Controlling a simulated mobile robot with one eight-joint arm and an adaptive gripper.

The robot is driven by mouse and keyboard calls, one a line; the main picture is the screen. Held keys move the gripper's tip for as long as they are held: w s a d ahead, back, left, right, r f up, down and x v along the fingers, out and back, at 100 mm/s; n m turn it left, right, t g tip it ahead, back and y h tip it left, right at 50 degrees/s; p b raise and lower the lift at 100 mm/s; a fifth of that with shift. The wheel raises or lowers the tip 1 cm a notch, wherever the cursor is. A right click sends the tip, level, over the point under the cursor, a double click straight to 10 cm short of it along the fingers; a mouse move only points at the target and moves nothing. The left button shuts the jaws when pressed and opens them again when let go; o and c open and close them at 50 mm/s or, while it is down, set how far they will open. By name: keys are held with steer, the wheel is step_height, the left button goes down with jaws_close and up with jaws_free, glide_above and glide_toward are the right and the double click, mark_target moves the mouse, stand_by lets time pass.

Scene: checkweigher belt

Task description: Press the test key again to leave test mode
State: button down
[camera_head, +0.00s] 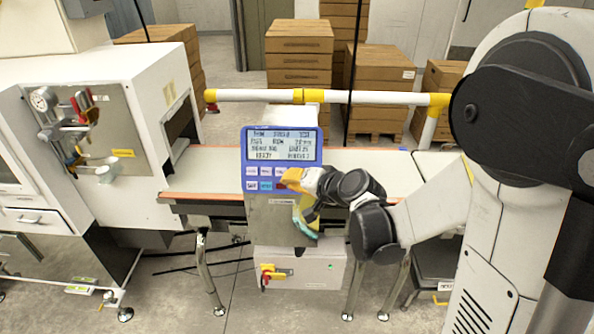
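The blue control panel (247,150) stands above the belt, with a pale screen (281,146) full of dark text lines too small to read. Below the screen are two rows of small keys (265,179), whitish ones, a teal one and a dark one. Which one is the test key cannot be read. My gripper (297,195) is in front of the panel's lower right part, its yellow-orange finger parts over the right end of the key rows. It hides the keys there. Whether a fingertip touches a key cannot be told, nor how far the fingers are apart. No held object shows.
The conveyor belt (383,172) runs behind the panel, with a white and yellow rail (340,97) above. A white machine cabinet (130,90) stands at left. A grey box with a red-yellow switch (272,273) sits below the panel. Stacked brown boxes (299,55) stand behind.

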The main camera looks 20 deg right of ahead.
steer(key=w+f+b, duration=0.1)
steer(key=w, duration=0.1)
steer(key=w+d+f, duration=0.1)
steer(key=w, duration=0.1)
steer(key=w+d+f+b, duration=0.1)
steer(key=w, duration=0.1)
steer(key=shift+w+d+f+b, duration=0.1)
steer(key=shift+w+f+b, duration=0.2)
steer(key=shift+f+b, duration=0.05)
steer(key=shift+w+d+f, duration=0.15)
steer(key=shift+w, duration=0.3)
stand_by(1.0)
steer(key=shift+w+d+f+b, duration=0.1)
steer(key=shift+w+f+b, duration=0.1)
steer(key=shift+w+b, duration=0.25)
steer(key=shift+w+d+f+b, duration=0.15)
steer(key=shift+w+f+b, duration=0.05)
steer(key=shift+w+b, duration=0.1)
stand_by(0.6)
steer(key=shift+s+r, duration=0.1)
steer(key=shift+s, duration=0.05)
steer(key=shift+s+a+r, duration=0.25)
steer(key=shift+s+r, duration=0.05)
steer(key=shift+s, duration=0.3)
